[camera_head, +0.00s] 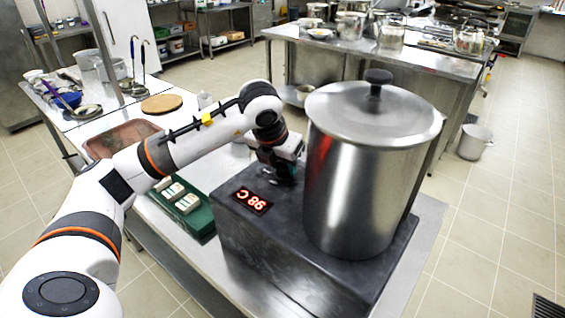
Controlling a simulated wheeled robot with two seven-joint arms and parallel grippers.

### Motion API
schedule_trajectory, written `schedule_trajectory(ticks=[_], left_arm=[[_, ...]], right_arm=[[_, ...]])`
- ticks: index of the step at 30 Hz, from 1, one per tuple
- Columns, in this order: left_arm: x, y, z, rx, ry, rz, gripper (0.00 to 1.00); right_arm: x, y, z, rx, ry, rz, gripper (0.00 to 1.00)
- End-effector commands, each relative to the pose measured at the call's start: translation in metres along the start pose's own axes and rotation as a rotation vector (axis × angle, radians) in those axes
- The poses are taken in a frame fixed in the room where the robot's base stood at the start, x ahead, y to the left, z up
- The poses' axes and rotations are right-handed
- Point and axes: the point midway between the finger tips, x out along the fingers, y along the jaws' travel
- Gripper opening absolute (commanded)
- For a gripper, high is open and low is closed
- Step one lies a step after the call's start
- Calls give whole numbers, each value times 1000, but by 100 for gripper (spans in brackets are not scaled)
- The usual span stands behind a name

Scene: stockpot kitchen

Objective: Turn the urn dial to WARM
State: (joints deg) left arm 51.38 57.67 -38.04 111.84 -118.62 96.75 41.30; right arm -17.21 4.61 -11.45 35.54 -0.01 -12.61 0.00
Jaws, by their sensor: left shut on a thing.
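The urn is a tall steel pot (355,190) with a lid and black knob, standing on a dark grey base block (300,250). A red display (252,201) on the base top seems to read 98 C. My left gripper (287,178) points down at the base top, just left of the pot and behind the display. It is shut on the urn dial, which the gripper mostly hides. I cannot read the dial's setting or the WARM mark. My right gripper is out of view.
A green box (187,209) with pale blocks sits left of the base. The pot stands close beside my left gripper. Steel counters with pots are behind.

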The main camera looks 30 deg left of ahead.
Motion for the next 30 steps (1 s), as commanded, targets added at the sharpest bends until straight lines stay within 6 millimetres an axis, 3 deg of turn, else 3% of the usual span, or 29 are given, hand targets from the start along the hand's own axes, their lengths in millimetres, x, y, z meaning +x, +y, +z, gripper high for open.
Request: schedule_trajectory(ticks=[1,2,5,17,30], left_arm=[[-1,-1,-2,-1,5,-1,15],[-1,-1,-1,-1,5,-1,42],[-1,-1,-1,-1,4,-1,59],[-9,0,-1,0,4,1,59],[-96,0,-1,1,8,0,59]], right_arm=[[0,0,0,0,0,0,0],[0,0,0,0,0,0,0],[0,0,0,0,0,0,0],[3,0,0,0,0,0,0],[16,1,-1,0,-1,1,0]])
